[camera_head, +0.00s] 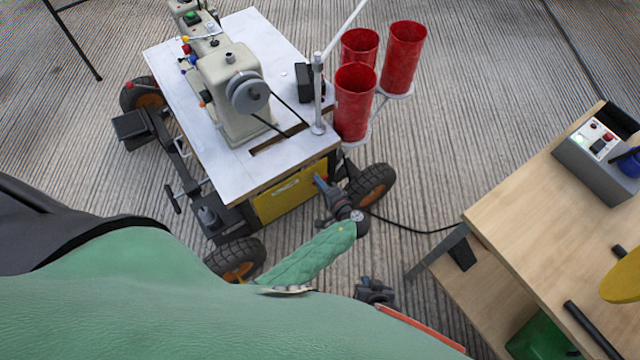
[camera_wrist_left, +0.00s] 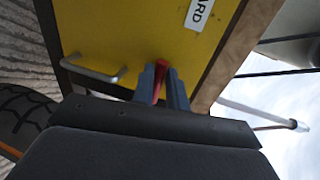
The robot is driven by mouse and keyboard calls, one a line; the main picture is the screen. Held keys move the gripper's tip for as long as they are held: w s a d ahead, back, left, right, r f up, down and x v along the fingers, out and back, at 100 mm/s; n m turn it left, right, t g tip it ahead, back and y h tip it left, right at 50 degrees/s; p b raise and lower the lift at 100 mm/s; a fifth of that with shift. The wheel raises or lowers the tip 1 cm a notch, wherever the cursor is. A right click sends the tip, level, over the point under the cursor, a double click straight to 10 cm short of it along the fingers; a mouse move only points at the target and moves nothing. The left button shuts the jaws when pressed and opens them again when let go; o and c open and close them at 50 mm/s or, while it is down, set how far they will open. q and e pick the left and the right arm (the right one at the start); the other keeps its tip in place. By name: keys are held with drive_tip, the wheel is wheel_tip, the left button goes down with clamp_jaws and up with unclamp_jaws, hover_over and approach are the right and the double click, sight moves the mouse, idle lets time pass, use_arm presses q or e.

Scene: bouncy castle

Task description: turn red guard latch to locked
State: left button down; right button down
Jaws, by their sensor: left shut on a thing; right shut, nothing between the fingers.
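The red guard latch (camera_wrist_left: 160,75) is on the yellow guard panel (camera_wrist_left: 125,30), under the sewing table's edge. The panel also shows in the head view (camera_head: 288,196). My left gripper (camera_head: 321,184) is at the panel's right end. In the left wrist view its two grey fingers (camera_wrist_left: 163,88) are shut on the latch, which shows as a narrow red strip between them. The fingers hide much of it, so I cannot tell its full angle. My right gripper (camera_head: 374,288) is shut and empty, low over the floor, apart from the cart.
The wheeled cart's white top carries a sewing machine (camera_head: 236,90). Red cylinders (camera_head: 402,58) stand at its right corner. A metal handle (camera_wrist_left: 95,72) sticks out from the guard. A wooden bench (camera_head: 520,215) with a control box (camera_head: 597,155) is at the right. Ribbed floor lies between.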

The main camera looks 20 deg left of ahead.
use_arm(q)
drive_tip(key=c, duration=1.4)
unclamp_jaws()
drive_tip(key=v, duration=0.7)
drive_tip(key=shift+s+d, duration=0.25)
drive_tip(key=shift+d, duration=0.05)
